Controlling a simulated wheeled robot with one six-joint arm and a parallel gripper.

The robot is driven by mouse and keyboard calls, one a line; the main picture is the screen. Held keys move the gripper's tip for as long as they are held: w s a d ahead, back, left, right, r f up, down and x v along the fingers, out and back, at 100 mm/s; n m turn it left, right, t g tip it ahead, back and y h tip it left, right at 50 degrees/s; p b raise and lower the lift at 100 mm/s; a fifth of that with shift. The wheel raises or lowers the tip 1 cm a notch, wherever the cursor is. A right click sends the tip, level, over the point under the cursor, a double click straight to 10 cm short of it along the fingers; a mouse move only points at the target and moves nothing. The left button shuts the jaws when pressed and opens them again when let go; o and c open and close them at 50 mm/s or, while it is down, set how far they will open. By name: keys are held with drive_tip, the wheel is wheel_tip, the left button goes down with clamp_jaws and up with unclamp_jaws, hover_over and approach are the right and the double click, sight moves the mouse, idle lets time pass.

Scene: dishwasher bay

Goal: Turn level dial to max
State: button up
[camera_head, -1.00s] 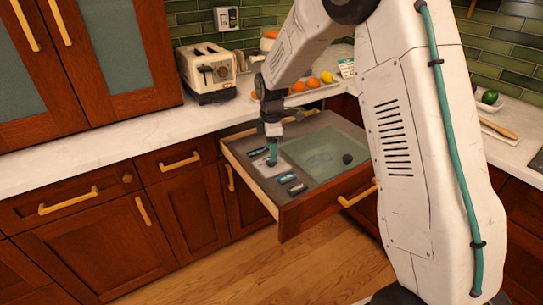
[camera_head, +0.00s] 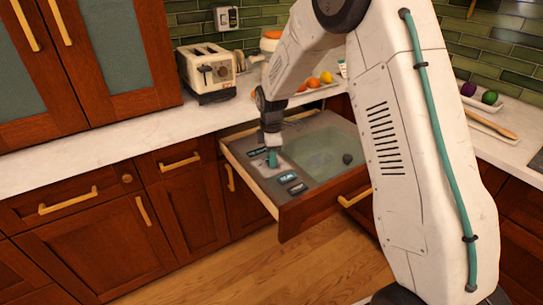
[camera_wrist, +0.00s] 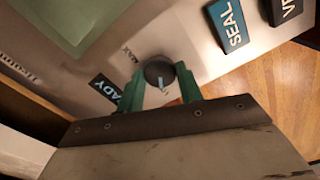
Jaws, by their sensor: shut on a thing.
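The level dial is a small dark round knob (camera_wrist: 158,71) on the grey control panel, with a pale blue mark on the side facing my palm. A small printed label that seems to read MAX (camera_wrist: 133,54) is at its upper left. My gripper (camera_wrist: 159,76) is shut on the dial, with one teal finger on each side. In the head view, my gripper (camera_head: 272,158) reaches down to the panel of the pulled-out drawer (camera_head: 300,206) and hides the dial there.
A toaster (camera_head: 208,72) stands on the counter behind.

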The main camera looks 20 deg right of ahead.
drive_tip(key=shift+m, duration=0.3)
drive_tip(key=m, duration=0.5)
drive_tip(key=shift+m, duration=0.4)
drive_tip(key=m, duration=1.1)
drive_tip(key=shift+m, duration=0.3)
drive_tip(key=m, duration=0.5)
drive_tip(key=shift+m, duration=0.4)
drive_tip(key=o, duration=1)
